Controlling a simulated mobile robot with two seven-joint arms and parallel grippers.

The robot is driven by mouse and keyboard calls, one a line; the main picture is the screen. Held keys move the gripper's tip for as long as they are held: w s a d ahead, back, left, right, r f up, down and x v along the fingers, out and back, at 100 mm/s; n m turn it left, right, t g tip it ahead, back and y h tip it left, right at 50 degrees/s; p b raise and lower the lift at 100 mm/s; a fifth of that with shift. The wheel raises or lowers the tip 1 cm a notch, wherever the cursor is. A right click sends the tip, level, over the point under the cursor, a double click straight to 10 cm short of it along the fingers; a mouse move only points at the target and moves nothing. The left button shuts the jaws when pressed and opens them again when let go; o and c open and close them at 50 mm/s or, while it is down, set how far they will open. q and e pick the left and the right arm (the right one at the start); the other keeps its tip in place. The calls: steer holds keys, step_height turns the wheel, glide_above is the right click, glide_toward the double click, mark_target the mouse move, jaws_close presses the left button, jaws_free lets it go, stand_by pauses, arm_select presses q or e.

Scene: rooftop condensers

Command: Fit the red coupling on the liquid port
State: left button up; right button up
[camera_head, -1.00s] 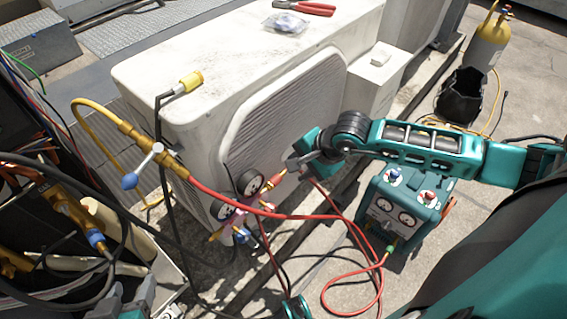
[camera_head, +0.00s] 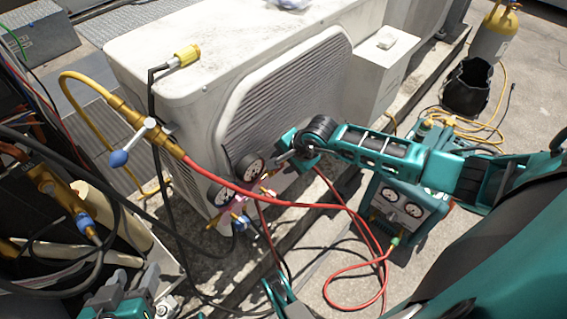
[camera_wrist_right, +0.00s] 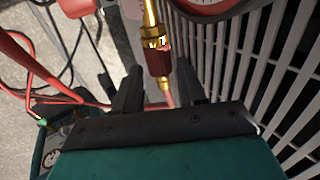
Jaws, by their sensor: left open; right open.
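The red coupling (camera_wrist_right: 158,62) is a red knurled sleeve with brass at both ends. In the right wrist view it sits between and just past the fingers of my right gripper (camera_wrist_right: 159,78), which are open with a gap on each side. In the head view this gripper (camera_head: 284,155) is beside the gauge manifold (camera_head: 238,205) in front of the condenser. My left gripper (camera_head: 130,288) is open and empty at the lower left. I cannot pick out the liquid port with certainty; brass valve fittings (camera_head: 70,203) show at the left.
The white condenser (camera_head: 185,105) fills the middle. A brass valve with a blue handle (camera_head: 118,158) joins a yellow hose and a red hose (camera_head: 320,206). The recovery machine (camera_head: 400,212) stands right. A yellow-topped cylinder (camera_head: 494,35) and a black bag (camera_head: 467,85) are farther back.

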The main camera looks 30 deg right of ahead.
steer(key=shift+w+f, duration=0.1)
steer(key=shift+f, duration=0.05)
jaws_close()
stand_by(0.7)
